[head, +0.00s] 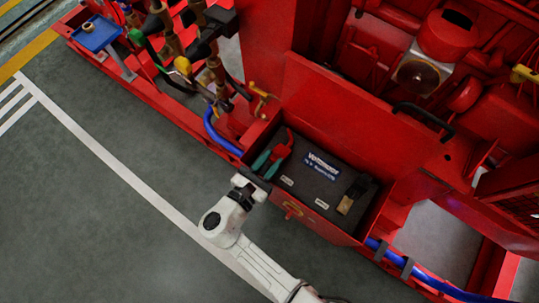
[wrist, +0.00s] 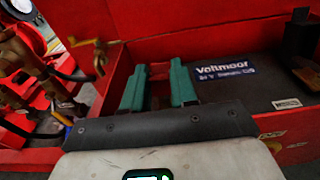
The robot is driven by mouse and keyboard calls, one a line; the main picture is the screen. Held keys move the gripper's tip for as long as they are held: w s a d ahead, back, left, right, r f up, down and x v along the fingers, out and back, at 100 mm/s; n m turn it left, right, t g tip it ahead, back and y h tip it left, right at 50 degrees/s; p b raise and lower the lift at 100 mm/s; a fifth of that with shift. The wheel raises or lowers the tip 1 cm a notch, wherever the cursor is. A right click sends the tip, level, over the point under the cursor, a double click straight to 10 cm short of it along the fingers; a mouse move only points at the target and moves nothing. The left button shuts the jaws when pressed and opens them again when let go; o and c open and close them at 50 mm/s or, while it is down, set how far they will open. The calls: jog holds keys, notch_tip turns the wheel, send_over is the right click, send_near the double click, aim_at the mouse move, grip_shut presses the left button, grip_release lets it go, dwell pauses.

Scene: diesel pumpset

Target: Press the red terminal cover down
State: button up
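The red terminal cover (head: 284,147) stands at the left end of the dark battery (head: 318,187), inside the open red box. My gripper (head: 270,162) reaches over the box's front left corner, its two teal fingers apart and pointing at the cover. In the wrist view, the fingers of my gripper (wrist: 158,84) show a clear gap, with red behind it. The cover is mostly hidden there by the fingers, and I cannot tell whether they touch it. The battery's Voltmoor label (wrist: 226,69) shows to the right of the fingers.
A black terminal part (head: 362,188) with a tan block stands at the battery's right end. The raised red lid (head: 345,110) rises behind the box. Pipes and valves (head: 200,70) stand to the left. The grey floor (head: 90,200) in front is clear.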

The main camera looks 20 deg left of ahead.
jog(key=o, duration=0.4)
jog(key=shift+d+f, duration=0.2)
jog(key=shift+f, duration=0.35)
jog(key=shift+o, duration=0.3)
jog(key=r+p+v, duration=0.1)
jog(key=v, duration=1)
jog(key=shift+a, duration=0.15)
jog(key=shift+w, duration=0.1)
jog(key=shift+c, duration=0.3)
